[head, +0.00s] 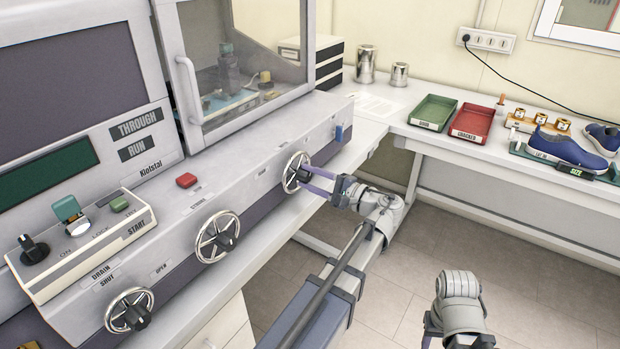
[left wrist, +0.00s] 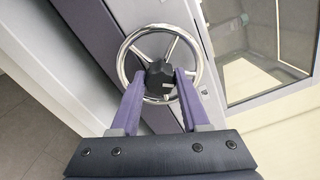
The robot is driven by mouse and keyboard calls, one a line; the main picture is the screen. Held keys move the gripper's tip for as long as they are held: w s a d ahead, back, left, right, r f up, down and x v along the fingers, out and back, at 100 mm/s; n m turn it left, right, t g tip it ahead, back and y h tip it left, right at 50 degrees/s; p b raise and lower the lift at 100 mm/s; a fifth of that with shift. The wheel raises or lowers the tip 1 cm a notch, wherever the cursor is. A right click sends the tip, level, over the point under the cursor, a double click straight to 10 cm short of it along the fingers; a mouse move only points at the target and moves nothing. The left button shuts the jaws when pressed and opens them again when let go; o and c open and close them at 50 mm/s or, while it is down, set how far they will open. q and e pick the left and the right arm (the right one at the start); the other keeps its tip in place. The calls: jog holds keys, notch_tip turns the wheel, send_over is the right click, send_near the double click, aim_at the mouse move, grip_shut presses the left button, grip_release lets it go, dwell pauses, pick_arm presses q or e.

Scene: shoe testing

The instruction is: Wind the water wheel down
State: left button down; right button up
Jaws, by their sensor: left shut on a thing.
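Three silver handwheels with black hubs sit on the front of the grey machine: a near-left wheel (head: 129,312), a middle wheel (head: 218,237) and a far-right wheel (head: 288,180). I cannot read which label marks the water wheel. My left gripper (head: 308,180) is at the far-right wheel. In the left wrist view its purple fingers are either side of the black hub knob (left wrist: 158,76), shut on it, inside the chrome rim (left wrist: 196,58). My right gripper (head: 431,328) is low in the head view, away from the wheels, its fingers mostly hidden.
A control box (head: 85,245) with a knob and buttons lies on the machine's left. A glass-doored cabinet (head: 240,60) rises behind. The side bench holds a green tray (head: 433,112), a red tray (head: 473,122) and blue shoes (head: 566,148). The floor (head: 400,270) is open beyond my left arm.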

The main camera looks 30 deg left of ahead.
pick_arm(q)
jog(key=n, duration=0.5)
jog(key=shift+f+n, duration=0.1)
jog(key=shift+n, duration=0.3)
dwell(0.4)
jog(key=shift+c, duration=2)
grip_release()
jog(key=d, duration=0.7)
jog(key=shift+s+d, duration=0.3)
jog(key=shift+d, duration=0.1)
